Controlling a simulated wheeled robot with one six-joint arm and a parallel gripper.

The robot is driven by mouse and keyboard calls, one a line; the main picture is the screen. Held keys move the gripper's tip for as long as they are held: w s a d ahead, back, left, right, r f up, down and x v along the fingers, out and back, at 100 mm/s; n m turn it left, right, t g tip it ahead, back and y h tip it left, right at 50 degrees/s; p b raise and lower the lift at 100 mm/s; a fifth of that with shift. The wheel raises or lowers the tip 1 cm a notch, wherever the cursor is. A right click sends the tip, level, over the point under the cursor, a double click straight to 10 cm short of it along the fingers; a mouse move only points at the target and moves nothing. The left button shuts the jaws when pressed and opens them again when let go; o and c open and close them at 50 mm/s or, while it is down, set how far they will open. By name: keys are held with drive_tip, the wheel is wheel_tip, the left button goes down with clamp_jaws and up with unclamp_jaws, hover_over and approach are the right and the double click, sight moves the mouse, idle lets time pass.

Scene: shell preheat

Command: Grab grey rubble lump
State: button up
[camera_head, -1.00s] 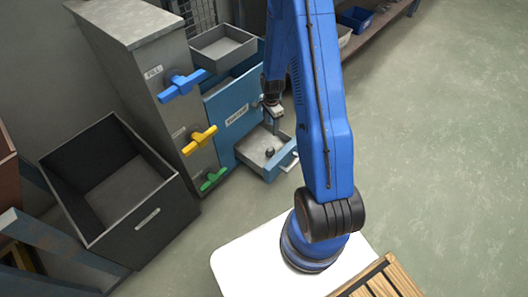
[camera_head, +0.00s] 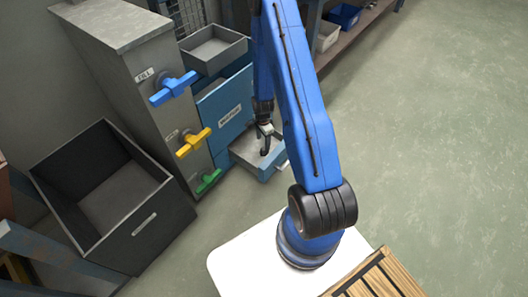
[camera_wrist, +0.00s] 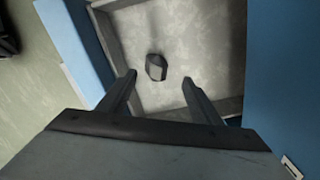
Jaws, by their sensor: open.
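The grey rubble lump (camera_wrist: 156,67) is a small dark faceted piece lying on the pale floor of the open drawer (camera_wrist: 160,18) in the wrist view. My gripper (camera_wrist: 158,82) is open, with its two fingers pointing into the drawer. The lump appears between and just beyond the fingertips, with nothing held. In the head view my gripper (camera_head: 265,143) hangs over the blue-fronted drawer (camera_head: 242,153); the lump cannot be clearly told from the gripper there.
The drawer walls stand close around the fingers. A blue cabinet (camera_head: 222,112) rises behind the drawer. A grey cabinet with blue (camera_head: 172,88), yellow (camera_head: 194,142) and green (camera_head: 208,181) handles stands left, beside a dark open bin (camera_head: 150,230). The floor at right is clear.

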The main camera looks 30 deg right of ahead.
sight(264, 151)
drive_tip(key=shift+f, duration=0.85)
drive_tip(key=shift+s+f, duration=0.2)
drive_tip(key=shift+f, duration=0.55)
drive_tip(key=shift+s+f, duration=0.2)
drive_tip(key=shift+f, duration=1.6)
drive_tip(key=c, duration=1.2)
